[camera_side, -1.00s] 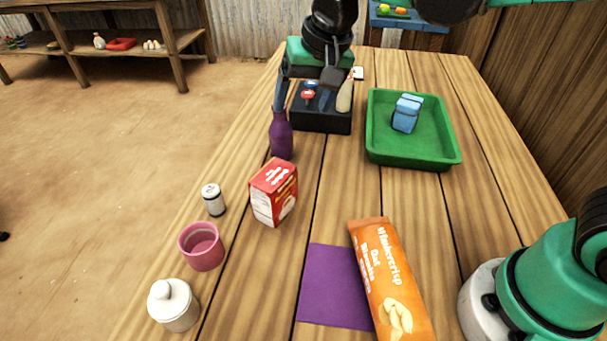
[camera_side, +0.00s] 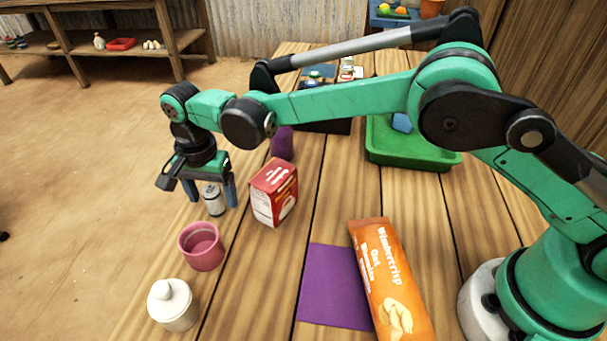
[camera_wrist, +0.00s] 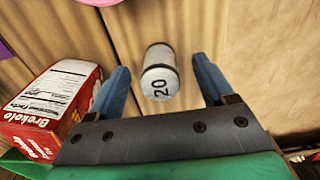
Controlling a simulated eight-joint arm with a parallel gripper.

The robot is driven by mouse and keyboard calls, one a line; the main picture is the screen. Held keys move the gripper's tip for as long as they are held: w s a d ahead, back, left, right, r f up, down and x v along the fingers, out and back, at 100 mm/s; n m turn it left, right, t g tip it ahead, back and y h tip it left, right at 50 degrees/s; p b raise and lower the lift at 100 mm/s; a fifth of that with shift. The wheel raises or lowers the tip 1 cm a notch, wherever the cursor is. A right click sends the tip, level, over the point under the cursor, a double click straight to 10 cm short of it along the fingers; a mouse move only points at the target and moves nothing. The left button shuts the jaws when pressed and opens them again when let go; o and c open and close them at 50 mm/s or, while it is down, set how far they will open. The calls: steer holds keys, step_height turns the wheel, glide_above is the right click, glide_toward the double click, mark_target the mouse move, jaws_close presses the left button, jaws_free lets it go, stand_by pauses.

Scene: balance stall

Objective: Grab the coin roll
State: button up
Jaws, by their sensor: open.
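The coin roll (camera_side: 213,200) is a small pale cylinder with dark ends, standing upright on the table near its left edge. In the wrist view the coin roll (camera_wrist: 160,72) shows "20" and lies between and just beyond the fingertips. My gripper (camera_side: 212,197) is open, pointing down, with its blue fingers on either side of the roll. In the wrist view my gripper (camera_wrist: 160,80) has a finger left and right of the roll, with a gap on both sides. The fingers do not appear to touch it.
A red and white box (camera_side: 273,192) stands close to the right of my gripper. A pink cup (camera_side: 201,247) and a white lidded jar (camera_side: 173,305) stand nearer the camera. A purple vase (camera_side: 282,144) is behind. An orange biscuit pack (camera_side: 388,285) touches a purple mat (camera_side: 330,290); a green tray (camera_side: 410,158) is farther back.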

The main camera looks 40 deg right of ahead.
steer(key=shift+f, duration=0.9)
jaws_close()
